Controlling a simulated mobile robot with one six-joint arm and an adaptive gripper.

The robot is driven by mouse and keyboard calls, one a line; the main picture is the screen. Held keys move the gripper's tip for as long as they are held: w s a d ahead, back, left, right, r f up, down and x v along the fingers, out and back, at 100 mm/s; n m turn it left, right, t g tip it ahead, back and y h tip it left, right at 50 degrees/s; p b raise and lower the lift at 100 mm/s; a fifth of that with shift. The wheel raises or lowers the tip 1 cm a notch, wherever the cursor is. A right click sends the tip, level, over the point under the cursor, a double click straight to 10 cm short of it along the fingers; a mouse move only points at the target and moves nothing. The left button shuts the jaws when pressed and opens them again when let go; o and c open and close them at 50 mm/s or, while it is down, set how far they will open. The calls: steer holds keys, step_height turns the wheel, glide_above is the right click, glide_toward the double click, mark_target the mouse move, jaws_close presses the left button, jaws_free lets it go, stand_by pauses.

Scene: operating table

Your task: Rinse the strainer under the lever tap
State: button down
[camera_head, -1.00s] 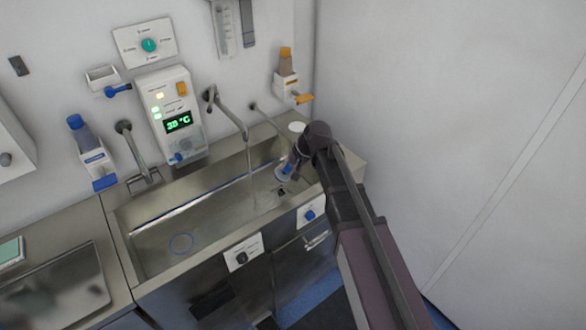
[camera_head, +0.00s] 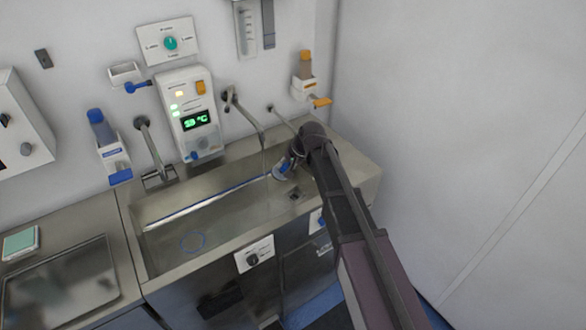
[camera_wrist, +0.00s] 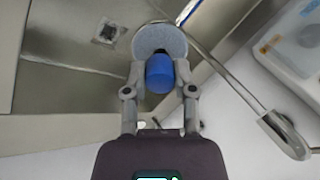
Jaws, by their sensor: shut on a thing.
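The strainer is a round grey disc (camera_wrist: 160,40) with a blue handle (camera_wrist: 160,73) in the wrist view. My gripper (camera_wrist: 160,92) is shut on the blue handle, with a finger on each side. In the head view the strainer (camera_head: 279,173) is above the right part of the sink basin, tilted, partly hidden by my gripper (camera_head: 290,164). The middle wall tap (camera_head: 246,117) has a bent metal spout, and a thin water stream falls from it just left of the strainer. I cannot tell whether water touches the disc. The spout (camera_wrist: 228,80) passes close right of the strainer in the wrist view.
Another tap (camera_head: 151,150) stands left. A control box (camera_head: 188,110) with a lit display and bottle dispensers (camera_head: 305,82) hang on the wall.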

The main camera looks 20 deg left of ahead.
mark_target(278, 179)
steer(key=shift+w+a+f+b, duration=0.2)
steer(key=shift+a, duration=0.75)
steer(key=shift+w+a+f+b, duration=0.15)
steer(key=shift+w+a+f, duration=0.1)
steer(key=shift+a, duration=0.7)
steer(key=shift+w+a+f+b, duration=0.15)
steer(key=shift+w+a+b, duration=0.05)
steer(key=shift+a, duration=0.75)
steer(key=shift+w+d, duration=0.3)
steer(key=shift+d, duration=0.15)
steer(key=shift+s+a, duration=0.35)
steer(key=shift+a, duration=0.15)
steer(key=shift+s+d, duration=0.1)
steer(key=shift+s+d, duration=0.75)
steer(key=shift+s, duration=0.3)
steer(key=shift+s+d, duration=0.8)
steer(key=shift+s, duration=0.2)
steer(key=shift+s+d, duration=0.75)
steer(key=shift+s, duration=0.3)
steer(key=s+d+r+p, duration=0.3)
steer(key=s+r+p, duration=0.1)
stand_by(0.8)
